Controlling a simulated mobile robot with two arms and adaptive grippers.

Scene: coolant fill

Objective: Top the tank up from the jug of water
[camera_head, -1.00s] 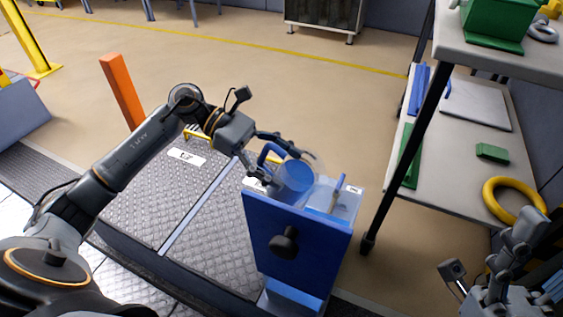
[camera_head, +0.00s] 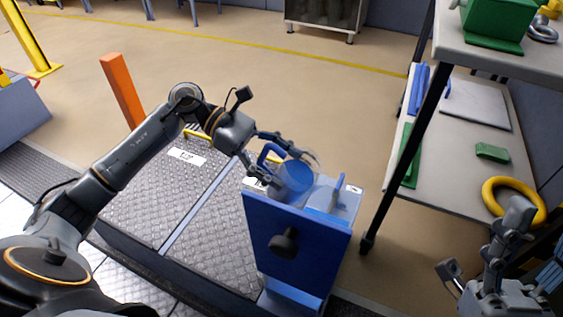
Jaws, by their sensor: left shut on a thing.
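The jug (camera_head: 294,179) is blue and see-through, with a blue handle (camera_head: 266,153). It is tilted over the open top of the tank. My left gripper (camera_head: 277,160) is shut on the jug at its handle side. The tank (camera_head: 297,240) is a blue box with a black knob on its front and a paler, see-through top part. The jug hides part of the tank's opening, and I cannot make out the water level. My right gripper (camera_head: 478,250) is at the lower right, away from jug and tank. Its fingers look spread apart and hold nothing.
A metal tread-plate platform (camera_head: 215,229) lies left of the tank, with an orange post (camera_head: 122,92) behind it. A shelf unit on the right holds a yellow ring (camera_head: 493,197), a grey panel (camera_head: 477,104) and green parts. Floor behind the tank is clear.

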